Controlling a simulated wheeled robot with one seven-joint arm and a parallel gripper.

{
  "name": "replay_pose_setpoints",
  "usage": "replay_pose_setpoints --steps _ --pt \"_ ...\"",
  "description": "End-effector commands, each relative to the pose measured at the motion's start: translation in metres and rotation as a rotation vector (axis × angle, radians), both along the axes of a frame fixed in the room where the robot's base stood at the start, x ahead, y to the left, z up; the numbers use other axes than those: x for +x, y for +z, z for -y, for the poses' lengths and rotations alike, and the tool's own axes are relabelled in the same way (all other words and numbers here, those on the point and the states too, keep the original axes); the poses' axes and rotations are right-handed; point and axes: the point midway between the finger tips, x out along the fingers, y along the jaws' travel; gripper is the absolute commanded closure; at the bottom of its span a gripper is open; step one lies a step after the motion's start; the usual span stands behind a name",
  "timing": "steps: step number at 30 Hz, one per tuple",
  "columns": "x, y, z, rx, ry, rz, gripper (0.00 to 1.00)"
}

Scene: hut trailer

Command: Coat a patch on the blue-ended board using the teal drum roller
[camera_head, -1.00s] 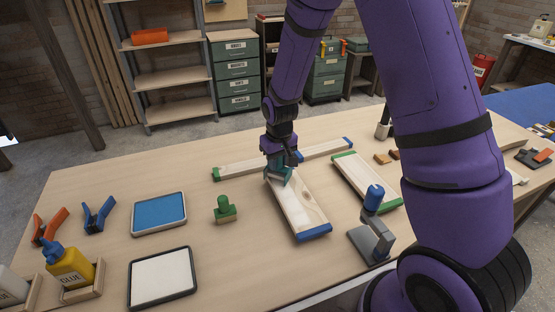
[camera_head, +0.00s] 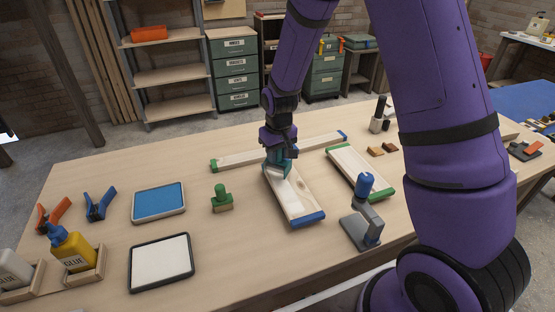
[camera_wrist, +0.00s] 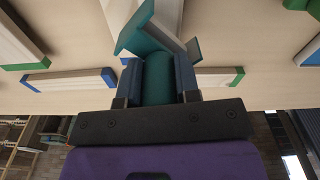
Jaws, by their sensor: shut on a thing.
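The blue-ended board (camera_head: 300,203) lies on the workbench, its near end blue and its far end hidden behind my gripper. My gripper (camera_head: 280,158) is over the far part of this board, shut on the teal drum roller (camera_head: 283,169). The wrist view shows the teal roller (camera_wrist: 158,78) between the two fingers, with angled teal plates beyond it. The roller is low over the board's face; I cannot tell whether it touches. No coated patch can be made out.
A long board (camera_head: 240,158) with green and blue ends lies behind. A green-ended board (camera_head: 352,165) and a blue-topped stand (camera_head: 362,228) are to the right. A green stamp (camera_head: 222,200), a blue tray (camera_head: 135,217) and a white tray (camera_head: 133,272) are left.

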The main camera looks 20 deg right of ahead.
Motion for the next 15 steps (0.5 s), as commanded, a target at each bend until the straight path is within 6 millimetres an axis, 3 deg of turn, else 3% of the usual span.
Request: replay_pose_setpoints --steps 15 --pt "0.006 0.046 0.003 0.0 -0.002 0.001 0.96"
